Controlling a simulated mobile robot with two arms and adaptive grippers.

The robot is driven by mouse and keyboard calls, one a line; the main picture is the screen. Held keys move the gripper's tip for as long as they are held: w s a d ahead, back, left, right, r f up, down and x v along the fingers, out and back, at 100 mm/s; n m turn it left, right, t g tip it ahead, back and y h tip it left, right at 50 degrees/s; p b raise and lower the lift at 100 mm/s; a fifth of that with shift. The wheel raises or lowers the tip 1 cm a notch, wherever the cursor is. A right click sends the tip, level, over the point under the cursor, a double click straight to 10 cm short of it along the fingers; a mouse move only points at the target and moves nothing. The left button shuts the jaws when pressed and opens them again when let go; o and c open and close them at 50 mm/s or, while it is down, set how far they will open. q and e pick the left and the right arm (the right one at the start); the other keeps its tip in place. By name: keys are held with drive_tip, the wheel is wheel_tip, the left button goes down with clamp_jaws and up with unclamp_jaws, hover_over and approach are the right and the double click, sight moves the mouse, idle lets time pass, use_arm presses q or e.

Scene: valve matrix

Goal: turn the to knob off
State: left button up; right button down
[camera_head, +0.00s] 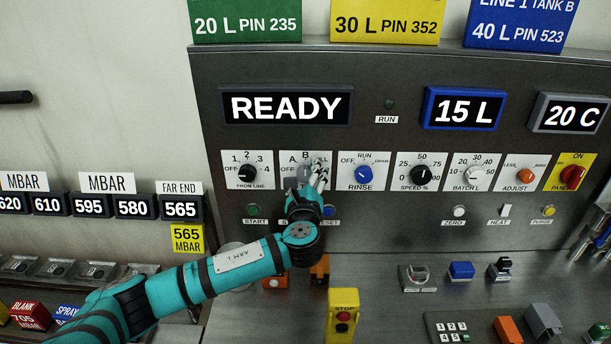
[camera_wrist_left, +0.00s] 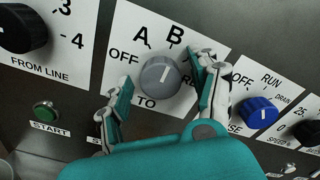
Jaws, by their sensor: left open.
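The grey TO knob (camera_wrist_left: 160,76) sits on a white plate marked OFF, A and B, with the plate's right part hidden by a finger. Its pale pointer line points up toward B. My left gripper (camera_wrist_left: 161,80) is open, with one finger to the knob's left and the other to its upper right. Whether either finger touches the knob I cannot tell. In the head view, my left gripper (camera_head: 311,180) is in front of the TO plate and partly covers the knob. My right gripper is not in view.
The black FROM LINE knob (camera_head: 247,173) is to the left and the blue RINSE knob (camera_head: 364,174) close to the right. A green START button (camera_head: 253,210) is below, with another button partly behind my arm. A display (camera_head: 287,106) above reads READY.

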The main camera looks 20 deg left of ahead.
use_arm(q)
drive_tip(key=shift+c, duration=0.7)
drive_tip(key=c, duration=1)
drive_tip(key=shift+c, duration=0.2)
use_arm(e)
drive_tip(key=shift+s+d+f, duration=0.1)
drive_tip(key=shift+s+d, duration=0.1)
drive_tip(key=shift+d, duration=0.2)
use_arm(q)
drive_tip(key=shift+d+f, duration=0.1)
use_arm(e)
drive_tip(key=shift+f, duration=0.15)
